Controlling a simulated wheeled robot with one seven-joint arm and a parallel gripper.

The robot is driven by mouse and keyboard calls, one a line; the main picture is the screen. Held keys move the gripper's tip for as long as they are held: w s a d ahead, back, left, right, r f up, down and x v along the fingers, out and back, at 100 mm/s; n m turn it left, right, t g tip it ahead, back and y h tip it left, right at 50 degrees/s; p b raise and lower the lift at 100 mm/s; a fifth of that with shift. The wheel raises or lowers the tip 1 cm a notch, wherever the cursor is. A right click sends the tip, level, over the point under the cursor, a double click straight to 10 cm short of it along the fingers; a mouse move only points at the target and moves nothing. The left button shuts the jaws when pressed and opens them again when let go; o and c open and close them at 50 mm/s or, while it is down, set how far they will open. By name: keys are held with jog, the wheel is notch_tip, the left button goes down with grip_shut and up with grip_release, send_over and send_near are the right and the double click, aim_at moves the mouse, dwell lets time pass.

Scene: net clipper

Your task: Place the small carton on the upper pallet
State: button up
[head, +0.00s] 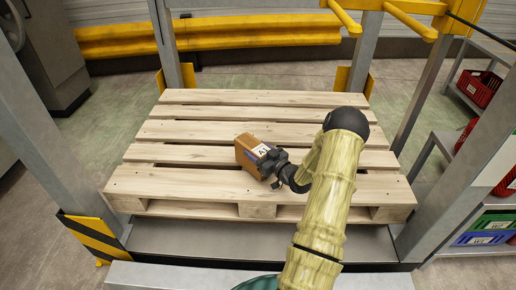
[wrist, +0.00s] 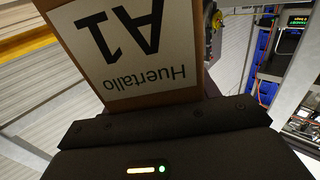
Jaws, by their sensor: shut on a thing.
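The small brown carton (head: 243,150) is at the middle of the wooden pallet (head: 165,182) in the head view. It carries a white label, which reads "Huertallo A1" upside down in the wrist view (wrist: 133,45). My gripper (head: 268,160) is shut on the carton from its right side. The carton looks tilted. I cannot tell whether it touches the slats or hangs just above them. The fingertips are mostly hidden by the carton and the gripper body.
Grey posts (head: 170,45) stand around the pallet. A yellow rail (head: 250,30) runs behind. A shelf at right holds red bins (head: 478,88) and a blue bin (head: 482,239). The slats around the carton are bare.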

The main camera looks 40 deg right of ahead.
jog(key=shift+f, duration=0.5)
jog(key=shift+f, duration=0.15)
jog(key=o, duration=1.8)
jog(key=s+p, duration=0.1)
jog(key=s, duration=0.3)
jog(key=s+d+p, duration=0.1)
jog(key=s, duration=0.3)
jog(key=s+p, duration=0.1)
jog(key=s, duration=0.3)
jog(key=shift+d, duration=0.3)
